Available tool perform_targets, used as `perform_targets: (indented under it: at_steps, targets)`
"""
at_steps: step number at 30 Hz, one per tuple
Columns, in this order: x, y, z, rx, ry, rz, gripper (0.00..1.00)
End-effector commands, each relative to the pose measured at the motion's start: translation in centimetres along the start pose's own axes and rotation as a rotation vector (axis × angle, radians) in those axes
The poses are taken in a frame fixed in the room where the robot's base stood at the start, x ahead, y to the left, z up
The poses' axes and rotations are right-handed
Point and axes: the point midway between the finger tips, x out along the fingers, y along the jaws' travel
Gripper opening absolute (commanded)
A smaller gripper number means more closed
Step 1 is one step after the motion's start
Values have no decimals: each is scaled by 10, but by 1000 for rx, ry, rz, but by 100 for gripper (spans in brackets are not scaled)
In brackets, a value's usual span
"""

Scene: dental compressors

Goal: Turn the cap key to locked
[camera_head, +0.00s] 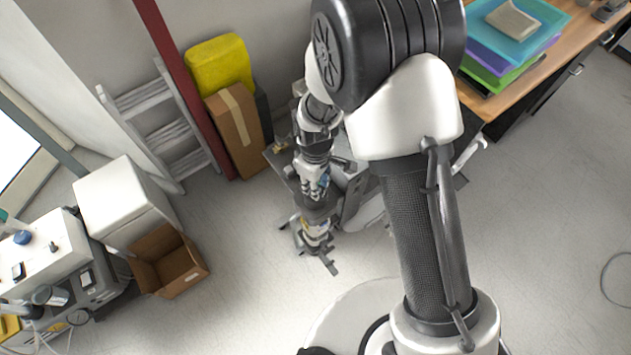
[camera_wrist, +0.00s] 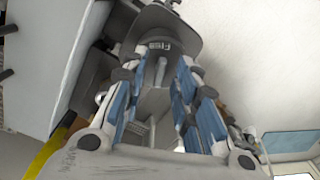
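My gripper (camera_head: 314,188) hangs below my forearm in the head view, over a dark round part of a small upright machine (camera_head: 317,232). In the wrist view the two blue-padded fingers of my gripper (camera_wrist: 157,72) stand apart with a gap between them. A grey disc-like part (camera_wrist: 160,28) with a small light marking lies just beyond the fingertips. A narrow pale piece shows in the gap, but I cannot tell whether it is the cap key or whether the fingers touch it. The key's setting cannot be read in either view.
A cardboard box (camera_head: 233,130) and yellow case (camera_head: 219,64) stand by the wall near a ladder (camera_head: 160,120). An open carton (camera_head: 168,262) is on the floor at left. A wooden desk (camera_head: 527,72) with coloured trays is at upper right.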

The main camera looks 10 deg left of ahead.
Motion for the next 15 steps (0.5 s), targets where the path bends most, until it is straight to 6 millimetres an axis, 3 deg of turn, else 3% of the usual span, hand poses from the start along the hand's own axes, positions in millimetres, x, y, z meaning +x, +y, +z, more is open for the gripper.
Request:
perform_targets:
  at_steps: [8,15]
  targets:
    - [-6,0,0,0,1,1,28]
    - [-50,1,-2,0,5,4,28]
